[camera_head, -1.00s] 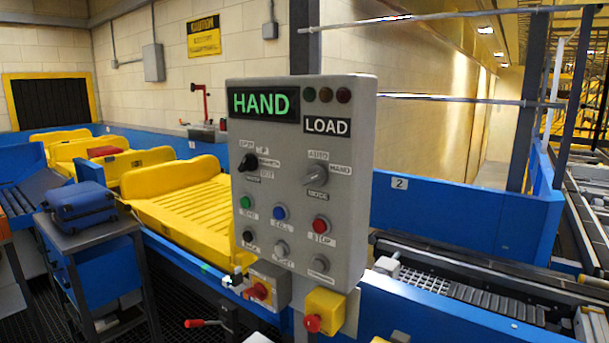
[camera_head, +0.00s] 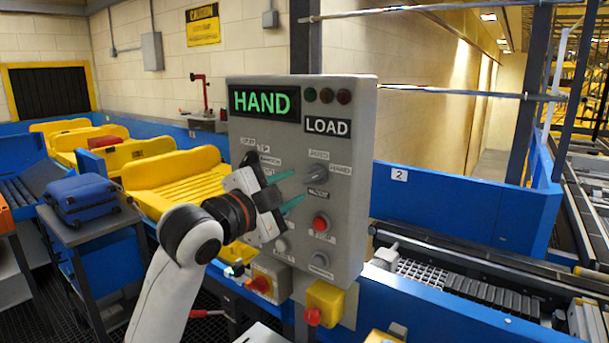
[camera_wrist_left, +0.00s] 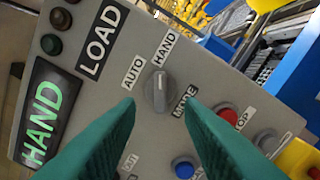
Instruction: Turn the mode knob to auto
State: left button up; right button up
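The mode knob (camera_head: 317,177) is a grey knob on the upper right of the grey control panel (camera_head: 350,200). It also shows in the left wrist view (camera_wrist_left: 158,92), where its pale mark points towards the HAND label, with AUTO on its left. The green display (camera_head: 264,100) reads HAND. My left gripper (camera_head: 297,188) is open, its green fingers pointing at the panel just short of the knob. In the left wrist view the fingertips (camera_wrist_left: 160,108) flank the lower side of the knob without visibly gripping it. My right gripper is out of view.
A red stop button (camera_head: 320,222) sits below the knob, and a blue button (camera_wrist_left: 184,168) is near the fingers. My left arm covers the panel's left switches. A yellow box with a red button (camera_head: 322,303) hangs below. A blue suitcase (camera_head: 82,199) lies on a stand at left.

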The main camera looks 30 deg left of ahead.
aim_at(310, 179)
pick_arm(q)
jog(key=w, duration=0.3)
jog(key=w+p, duration=0.1)
jog(key=w, duration=0.1)
jog(key=shift+d, duration=0.35)
jog(key=shift+s, duration=0.1)
grip_shut()
